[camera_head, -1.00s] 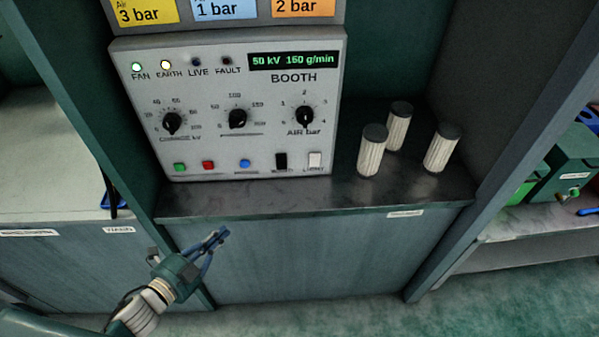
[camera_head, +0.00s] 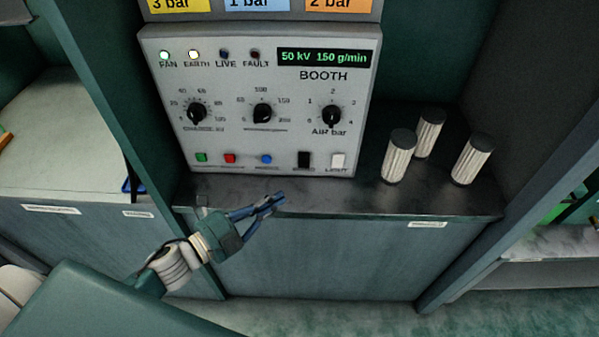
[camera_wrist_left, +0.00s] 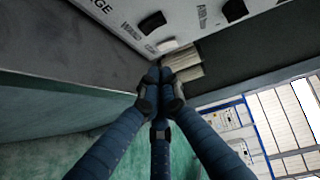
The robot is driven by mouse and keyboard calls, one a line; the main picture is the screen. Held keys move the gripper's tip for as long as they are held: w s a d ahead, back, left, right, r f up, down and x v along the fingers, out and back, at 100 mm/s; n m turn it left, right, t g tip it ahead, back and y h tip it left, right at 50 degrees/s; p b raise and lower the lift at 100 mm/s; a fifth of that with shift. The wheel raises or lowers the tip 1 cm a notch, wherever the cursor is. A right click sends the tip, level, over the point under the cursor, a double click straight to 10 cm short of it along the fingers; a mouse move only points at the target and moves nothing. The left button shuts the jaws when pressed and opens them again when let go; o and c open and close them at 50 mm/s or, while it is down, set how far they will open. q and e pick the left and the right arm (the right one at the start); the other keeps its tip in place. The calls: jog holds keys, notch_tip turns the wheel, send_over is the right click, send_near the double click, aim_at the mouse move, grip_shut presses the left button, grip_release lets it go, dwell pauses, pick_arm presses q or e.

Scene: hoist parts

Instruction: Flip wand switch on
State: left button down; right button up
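The wand switch (camera_head: 304,159) is a black rocker at the lower right of the grey booth control panel (camera_head: 330,95), beside the white light switch (camera_head: 337,160). The black switch also shows in the left wrist view (camera_wrist_left: 152,22), with its WAND label beside it and the white switch (camera_wrist_left: 167,45) close by. My left gripper (camera_head: 276,200) is below the panel, in front of the shelf edge, apart from the switch. Its blue fingers meet at the tips in the left wrist view (camera_wrist_left: 160,76), with nothing seen between them. My right gripper is not in view.
Several ribbed cylinders with dark caps (camera_head: 399,157) stand on the dark shelf (camera_head: 440,200) right of the panel. Green and red buttons (camera_head: 230,158) and a blue one sit left of the wand switch. Cabinet walls (camera_head: 520,100) bound the shelf.

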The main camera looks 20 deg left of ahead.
aim_at(309, 165)
pick_arm(q)
jog(key=p+x, duration=0.1)
jog(key=x, duration=0.7)
jog(key=shift+w+r+p, duration=0.15)
jog(key=shift+r+p, duration=0.1)
jog(key=shift+p, duration=0.1)
jog(key=shift+w+a+f, duration=0.15)
jog(key=shift+w+a, duration=0.05)
jog(key=shift+w, duration=0.4)
jog(key=shift+w+a+f, duration=0.15)
jog(key=shift+w+a, duration=0.1)
jog(key=shift+w, duration=0.3)
jog(key=shift+w+a+f, duration=0.1)
jog(key=shift+w+a, duration=0.1)
jog(key=shift+w, duration=0.3)
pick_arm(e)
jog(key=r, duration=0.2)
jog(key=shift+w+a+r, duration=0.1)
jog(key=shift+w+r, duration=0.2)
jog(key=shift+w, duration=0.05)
